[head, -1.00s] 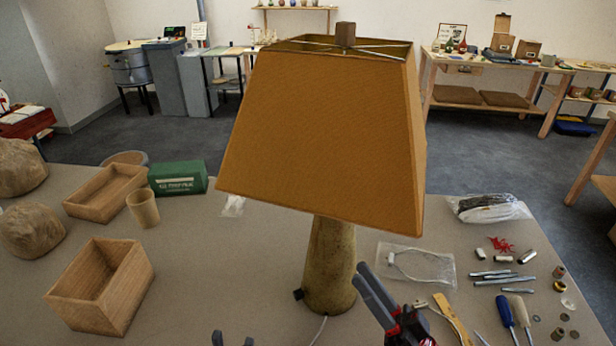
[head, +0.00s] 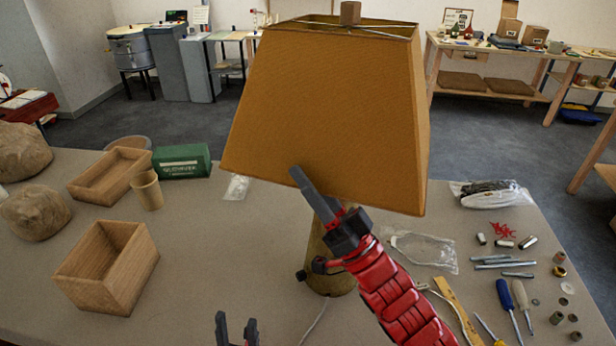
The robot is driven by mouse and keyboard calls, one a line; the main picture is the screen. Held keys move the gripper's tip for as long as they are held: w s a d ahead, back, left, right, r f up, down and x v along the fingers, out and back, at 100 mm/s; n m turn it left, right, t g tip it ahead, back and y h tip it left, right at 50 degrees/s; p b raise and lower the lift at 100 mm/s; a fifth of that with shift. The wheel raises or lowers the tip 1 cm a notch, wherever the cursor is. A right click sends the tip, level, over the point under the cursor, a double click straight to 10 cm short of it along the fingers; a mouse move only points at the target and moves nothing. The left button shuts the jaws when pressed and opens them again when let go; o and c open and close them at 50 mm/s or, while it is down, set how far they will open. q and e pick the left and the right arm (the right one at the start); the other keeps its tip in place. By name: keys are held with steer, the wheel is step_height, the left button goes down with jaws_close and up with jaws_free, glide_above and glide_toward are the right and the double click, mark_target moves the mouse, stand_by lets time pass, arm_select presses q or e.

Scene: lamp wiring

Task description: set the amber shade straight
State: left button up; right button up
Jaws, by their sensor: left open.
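The amber shade (head: 320,110) sits on the lamp, a tapered four-sided shade with a wooden finial (head: 350,12) on top. Its lower edge slopes down to the right in the head view. The lamp base (head: 330,280) stands below on the table, partly hidden by my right arm. My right gripper (head: 308,192) is raised at the shade's lower edge, its dark finger overlapping the front face; I cannot tell whether it touches or how far its jaws are apart. My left gripper (head: 236,328) is open and empty at the bottom edge, low and left of the lamp base.
Wooden boxes (head: 107,265), a cup (head: 147,190), a green box (head: 182,161) and brown lumps (head: 35,212) stand at left. Plastic bags (head: 425,250), screwdrivers (head: 515,305) and small parts lie at right. The table left of the lamp base is mostly clear.

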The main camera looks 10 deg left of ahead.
steer(key=shift+c, duration=0.3)
jaws_close()
stand_by(1.2)
